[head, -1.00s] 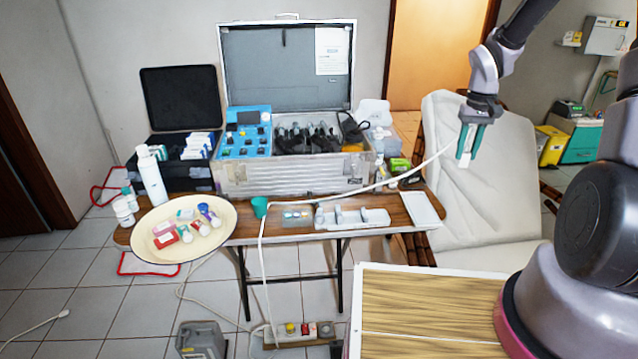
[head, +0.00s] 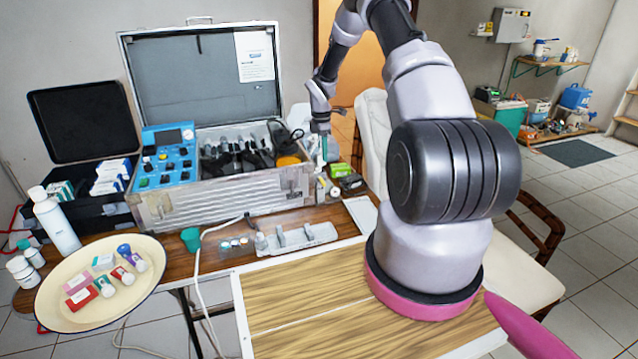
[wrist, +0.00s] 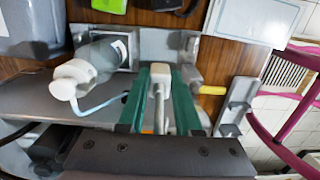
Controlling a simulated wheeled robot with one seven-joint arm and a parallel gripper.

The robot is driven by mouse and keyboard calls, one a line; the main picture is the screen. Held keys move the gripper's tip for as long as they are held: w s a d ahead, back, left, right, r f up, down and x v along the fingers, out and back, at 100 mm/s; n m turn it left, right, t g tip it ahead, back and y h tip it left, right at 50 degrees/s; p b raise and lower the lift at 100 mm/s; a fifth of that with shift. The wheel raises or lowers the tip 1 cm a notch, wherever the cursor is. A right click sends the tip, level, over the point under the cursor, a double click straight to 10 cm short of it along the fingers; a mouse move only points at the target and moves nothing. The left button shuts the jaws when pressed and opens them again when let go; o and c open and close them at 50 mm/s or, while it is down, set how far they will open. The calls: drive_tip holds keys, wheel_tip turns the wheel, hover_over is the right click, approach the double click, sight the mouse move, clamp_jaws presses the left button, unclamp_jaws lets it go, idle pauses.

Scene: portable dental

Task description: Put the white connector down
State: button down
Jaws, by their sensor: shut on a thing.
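My gripper (head: 323,150) is just right of the open metal case in the head view, low over the back right of the folding table. In the wrist view its two green fingers (wrist: 160,85) are shut on the white connector (wrist: 160,70), whose pale cable runs back between them. The connector appears close above the table-top things; whether it touches anything cannot be told. In the head view I cannot make out the connector. A white cable (head: 197,268) lies over the table's front edge there.
A bottle with a white cap (wrist: 85,72) is left of the fingers in the wrist view. The metal case (head: 225,200), a slotted grey tray (head: 297,240), a flat white tray (head: 362,214) and a cream plate (head: 75,318) crowd the table. Small boxes (head: 345,178) stand near my gripper.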

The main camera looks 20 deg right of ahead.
sight(323, 165)
wheel_tip(323, 165, down, 6)
drive_tip(key=shift+w+d+r, duration=0.15)
drive_tip(key=shift+f, duration=2.1)
drive_tip(key=shift+f, duration=0.15)
drive_tip(key=c, duration=0.6)
unclamp_jaws()
